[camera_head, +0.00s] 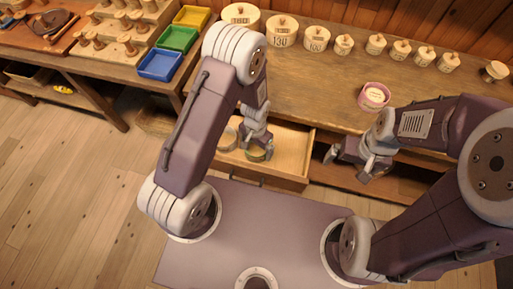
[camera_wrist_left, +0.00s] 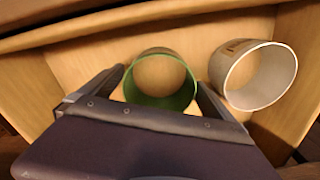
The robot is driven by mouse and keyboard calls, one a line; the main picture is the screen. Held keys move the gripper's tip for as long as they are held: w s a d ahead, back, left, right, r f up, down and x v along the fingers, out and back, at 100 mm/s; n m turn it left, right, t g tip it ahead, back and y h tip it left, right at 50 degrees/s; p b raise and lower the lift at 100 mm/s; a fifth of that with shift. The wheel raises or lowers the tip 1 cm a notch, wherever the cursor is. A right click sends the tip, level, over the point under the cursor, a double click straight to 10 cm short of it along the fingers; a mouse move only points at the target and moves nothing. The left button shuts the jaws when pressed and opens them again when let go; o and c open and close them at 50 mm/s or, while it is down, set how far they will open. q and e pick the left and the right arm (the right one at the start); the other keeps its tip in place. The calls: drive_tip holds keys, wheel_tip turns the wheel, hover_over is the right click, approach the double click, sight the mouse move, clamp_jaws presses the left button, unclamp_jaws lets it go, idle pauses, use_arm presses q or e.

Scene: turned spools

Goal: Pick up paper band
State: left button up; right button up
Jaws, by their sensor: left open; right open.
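Two hollow paper bands are in the open drawer. One is green inside with a tan floor showing through it (camera_wrist_left: 162,103); its edge shows in the head view (camera_head: 257,155) below my left gripper (camera_head: 258,142). The other is pale grey-white (camera_wrist_left: 232,93), to its right in the left wrist view. My left gripper, also in the left wrist view (camera_wrist_left: 162,90), is open, its fingers on either side of the green band. I cannot tell whether they touch it. My right gripper (camera_head: 357,166) is open and empty, in front of the bench at the right.
The drawer (camera_head: 290,150) is pulled out from the wooden bench (camera_head: 310,90). A pink round container (camera_head: 374,97) stands near the bench's front edge. Yellow (camera_head: 191,17), green (camera_head: 177,39) and blue (camera_head: 160,64) trays stand at the left.

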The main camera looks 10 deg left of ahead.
use_arm(q)
drive_tip(key=c, duration=1.4)
